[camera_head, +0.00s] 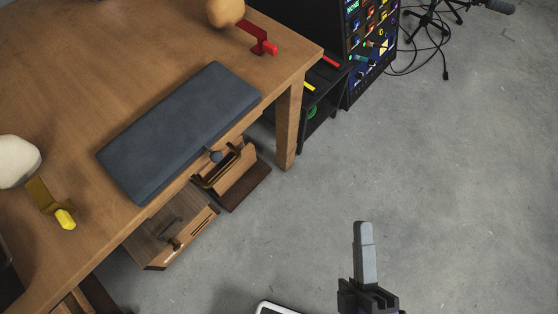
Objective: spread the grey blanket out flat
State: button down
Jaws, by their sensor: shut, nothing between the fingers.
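The blanket (180,130) is a dark blue-grey rectangle on the wooden table (90,90). It looks folded into a thick, neat pad, lying at a slant along the table's front edge. My gripper (363,226) is at the lower right of the picture, over the grey floor and well apart from the blanket. Its fingers are together and hold nothing.
Below the table edge, an open drawer (170,232) and a wooden box with a handle (232,172) stick out. A red clamp-like thing (262,46) and a yellow-tipped one (65,218) sit on the table. A dark panel cabinet (368,45) stands behind.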

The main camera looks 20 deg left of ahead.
jog(key=w+a+f+n+g+y+b, duration=0.2)
jog(key=a+f+n+g+y+b, duration=0.35)
jog(key=n, duration=0.55)
jog(key=w+a+f+n+g+y+b, duration=0.1)
jog(key=a+f+n+g+y+b, duration=0.25)
jog(key=a+n+y, duration=0.6)
jog(key=w+a+f+n+g+y+b, duration=0.2)
jog(key=a+f+n+g+b, duration=0.25)
jog(key=n, duration=0.85)
jog(key=shift+g, duration=0.25)
jog(key=x, duration=1.1)
jog(key=shift+s+r, duration=0.2)
jog(key=shift+d+r, duration=0.1)
jog(key=shift+r, duration=0.05)
